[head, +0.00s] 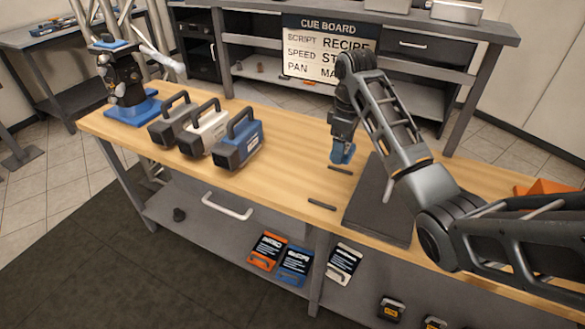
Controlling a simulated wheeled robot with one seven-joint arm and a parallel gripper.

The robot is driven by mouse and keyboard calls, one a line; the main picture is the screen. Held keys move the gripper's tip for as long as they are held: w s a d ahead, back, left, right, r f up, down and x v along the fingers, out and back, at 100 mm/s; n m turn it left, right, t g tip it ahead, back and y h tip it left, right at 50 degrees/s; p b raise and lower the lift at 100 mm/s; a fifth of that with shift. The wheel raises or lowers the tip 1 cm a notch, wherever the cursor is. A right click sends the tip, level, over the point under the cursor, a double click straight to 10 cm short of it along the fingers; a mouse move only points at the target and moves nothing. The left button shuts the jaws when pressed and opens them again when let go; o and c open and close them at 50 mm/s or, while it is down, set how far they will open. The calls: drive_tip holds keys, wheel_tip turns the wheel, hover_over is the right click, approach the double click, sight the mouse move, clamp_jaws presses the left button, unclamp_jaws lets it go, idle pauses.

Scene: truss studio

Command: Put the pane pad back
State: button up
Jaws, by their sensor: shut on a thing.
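My gripper (343,142) points down over the wooden bench (290,135), to the right of the three handled cases. It is shut on a small blue piece (342,153), which I take to be the pane pad, though its shape is mostly hidden by the jaws. The blue piece is close above the bench top; I cannot tell whether it touches. Two short dark strips lie on the bench near it, one just below the gripper (340,170) and one farther forward (322,204). A flat dark panel (380,215) lies to the right, partly behind my arm.
A grey case (168,132), a white case (200,140) and a blue case (240,150) stand left of the gripper. A dark device on a blue base (135,112) stands at the far left end. An orange thing (540,188) lies at right. A cue board (330,55) stands behind.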

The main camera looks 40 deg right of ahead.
drive_tip(key=b, duration=0.3)
hover_over(300, 180)
wheel_tip(300, 180, down, 6)
drive_tip(key=shift+d+f, duration=0.15)
drive_tip(key=shift+f, duration=2.1)
drive_tip(key=shift+f, duration=0.15)
drive_tip(key=o, duration=1)
